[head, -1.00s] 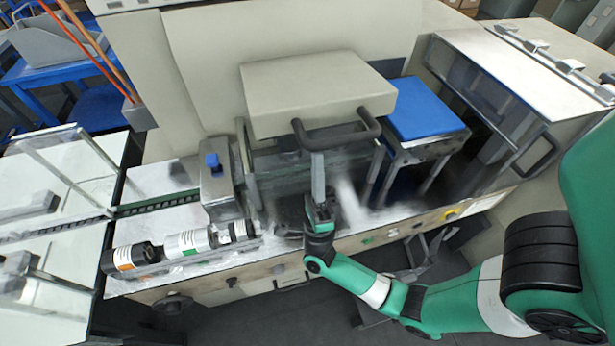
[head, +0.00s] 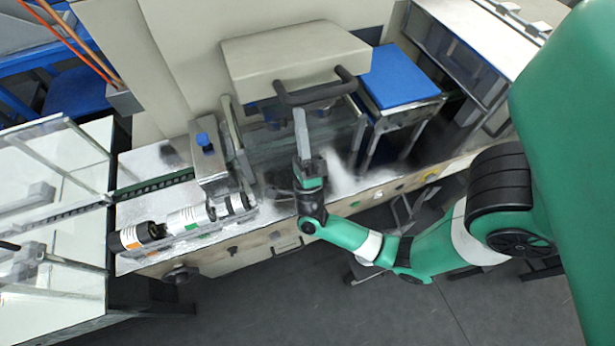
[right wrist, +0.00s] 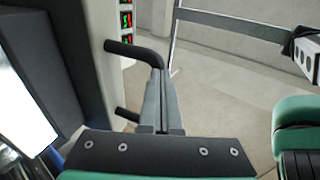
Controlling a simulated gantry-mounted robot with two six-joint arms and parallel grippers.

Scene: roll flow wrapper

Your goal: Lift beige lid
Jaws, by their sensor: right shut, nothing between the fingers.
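The beige lid (head: 290,52) is a thick slab at the middle of the machine in the head view, with a black handle (head: 318,88) along its front. It sits a little above the clear-walled box below it, with dark parts showing in the gap. My right gripper (head: 300,112) is shut and empty, with its fingers pointing up at the handle from below. In the right wrist view the black handle (right wrist: 138,52) shows behind the shut fingers (right wrist: 160,75). I cannot tell exactly where they touch. My left gripper is out of view.
A blue pad (head: 398,76) on a metal frame stands right of the lid. A grey block with a blue knob (head: 205,140) and dark and white rollers (head: 185,219) lie to the left. The machine's front edge runs below my gripper, with open floor (head: 330,295) beyond.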

